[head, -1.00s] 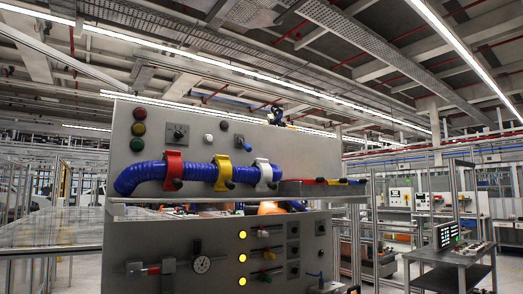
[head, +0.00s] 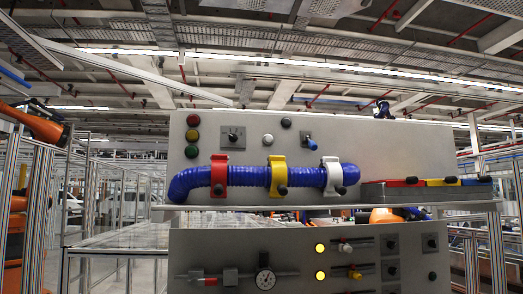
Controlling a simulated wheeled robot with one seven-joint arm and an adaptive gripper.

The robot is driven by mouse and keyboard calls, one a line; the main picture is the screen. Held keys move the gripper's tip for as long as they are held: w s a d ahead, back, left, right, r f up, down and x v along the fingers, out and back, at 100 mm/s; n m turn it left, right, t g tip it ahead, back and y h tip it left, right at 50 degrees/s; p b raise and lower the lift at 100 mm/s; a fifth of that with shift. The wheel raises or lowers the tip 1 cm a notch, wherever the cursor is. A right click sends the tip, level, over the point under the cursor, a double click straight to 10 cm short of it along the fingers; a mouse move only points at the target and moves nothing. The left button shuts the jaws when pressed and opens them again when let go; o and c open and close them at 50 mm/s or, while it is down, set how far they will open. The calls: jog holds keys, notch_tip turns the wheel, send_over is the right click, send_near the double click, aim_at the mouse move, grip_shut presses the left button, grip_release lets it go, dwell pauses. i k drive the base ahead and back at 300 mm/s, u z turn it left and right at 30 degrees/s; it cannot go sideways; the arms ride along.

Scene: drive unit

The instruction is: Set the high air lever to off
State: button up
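A grey upright drive unit panel (head: 260,245) stands in front of me in the head view. On its lower part, a red-handled lever (head: 210,281) sits on a horizontal pipe, left of a round gauge (head: 265,280). Further right are a white-knobbed lever (head: 346,248) and a yellow-knobbed lever (head: 355,274), each beside a lit yellow lamp. A blue-capped switch (head: 311,143) is on the upper part. I cannot tell which one is the high air lever, or its setting. The panel's bottom is cut off. My gripper is not in view.
A ribbed blue hose (head: 305,177) crosses the upper panel under red, yellow and white clamps. A ledge (head: 440,206) juts out below it. An orange robot arm (head: 32,122) and fence posts stand at the left. More posts stand at the right.

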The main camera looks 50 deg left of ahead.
aim_at(313, 145)
jog(key=u, duration=0.75)
jog(key=i, duration=0.65)
jog(key=u, duration=0.75)
